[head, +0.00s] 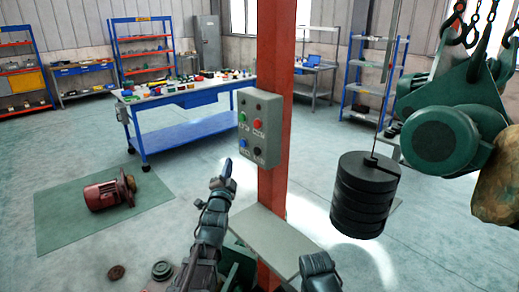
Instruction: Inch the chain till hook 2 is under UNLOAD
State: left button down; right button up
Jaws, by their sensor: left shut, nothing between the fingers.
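A grey control box (259,129) is fixed to a red post (275,60). It has a green button (243,117), a red button (257,123), a blue button (243,145) and a black button (257,151); their labels are too small to read. My left gripper (228,167) is shut and empty, just left of and below the blue button. I cannot tell whether it touches the box. Dark hooks and chain (461,22) with some orange-red parts show at the top right; I read no hook number. No UNLOAD sign shows. My right gripper is not visible; only part of that arm shows.
A green motor (440,138) hangs at the right, beside a brownish lump (497,185). A stack of black weights (364,200) hangs right of the post. A grey plate (265,240) sits low at the post. A red motor (108,192) lies on a green mat (60,225).

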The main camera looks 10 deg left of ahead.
aim_at(257, 151)
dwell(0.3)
pick_arm(q)
jog(key=w+d, duration=0.5)
jog(key=w, duration=0.2)
jog(key=shift+d, duration=0.2)
jog(key=shift+d, duration=0.1)
dwell(2.1)
jog(key=shift+w+d, duration=0.2)
jog(key=shift+w, duration=0.05)
